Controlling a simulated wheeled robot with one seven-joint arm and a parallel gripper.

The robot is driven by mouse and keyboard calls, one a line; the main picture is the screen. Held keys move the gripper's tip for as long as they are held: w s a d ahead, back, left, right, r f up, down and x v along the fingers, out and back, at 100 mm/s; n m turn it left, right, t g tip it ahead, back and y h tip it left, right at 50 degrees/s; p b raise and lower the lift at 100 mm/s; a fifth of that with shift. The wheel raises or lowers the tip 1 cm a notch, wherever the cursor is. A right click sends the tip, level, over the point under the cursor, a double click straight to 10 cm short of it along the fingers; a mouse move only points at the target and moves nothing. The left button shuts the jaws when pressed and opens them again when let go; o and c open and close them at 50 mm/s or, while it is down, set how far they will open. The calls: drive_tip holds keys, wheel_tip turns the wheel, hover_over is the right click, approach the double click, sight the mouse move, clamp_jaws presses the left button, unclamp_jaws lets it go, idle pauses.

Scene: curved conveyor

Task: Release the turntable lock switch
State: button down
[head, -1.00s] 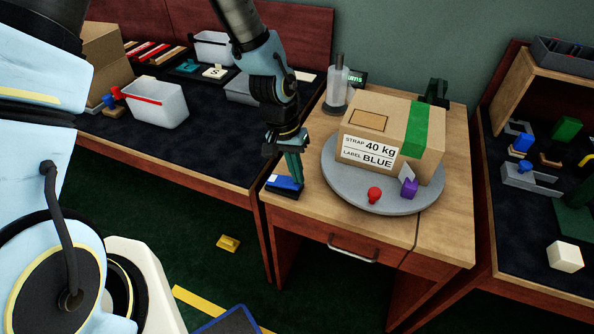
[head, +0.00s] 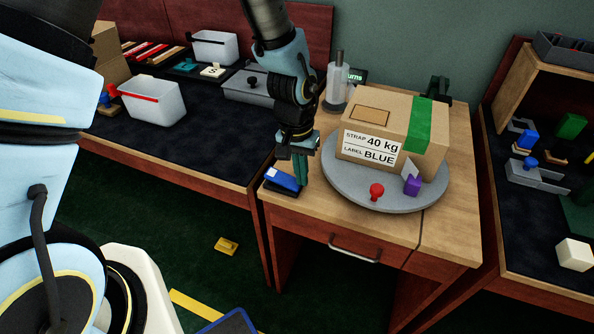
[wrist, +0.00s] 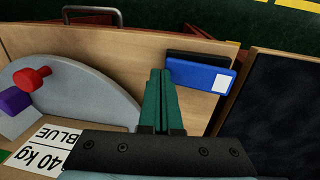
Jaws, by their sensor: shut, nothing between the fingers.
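The lock switch (head: 283,179) is a blue rocker on a dark base at the front left corner of the wooden table. Its blue top, with a white patch at one end, also shows in the wrist view (wrist: 198,76). My gripper (head: 303,182) is shut and empty, pointing down just right of the switch. In the wrist view its green fingers (wrist: 160,72) come up beside the end of the rocker away from the white patch; I cannot tell whether they touch it. The round grey turntable (head: 342,185) is to the right and carries a cardboard box (head: 372,125).
A red knob (head: 376,191) and a purple piece (head: 412,186) are at the turntable's front edge. A clear cylinder (head: 340,88) stands behind my gripper. A dark-topped table with bins is at left, another workbench at right. The table's drawer has a metal handle (head: 354,249).

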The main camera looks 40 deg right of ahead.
drive_tip(key=shift+r, duration=0.15)
drive_tip(key=shift+r+p, duration=0.6)
drive_tip(key=shift+r, duration=0.05)
drive_tip(key=shift+r, duration=0.25)
wheel_tip(320, 180, up, 13)
drive_tip(key=s+d, duration=0.1)
drive_tip(key=s, duration=0.1)
drive_tip(key=shift+s+d+p, duration=0.25)
drive_tip(key=shift+p, duration=0.2)
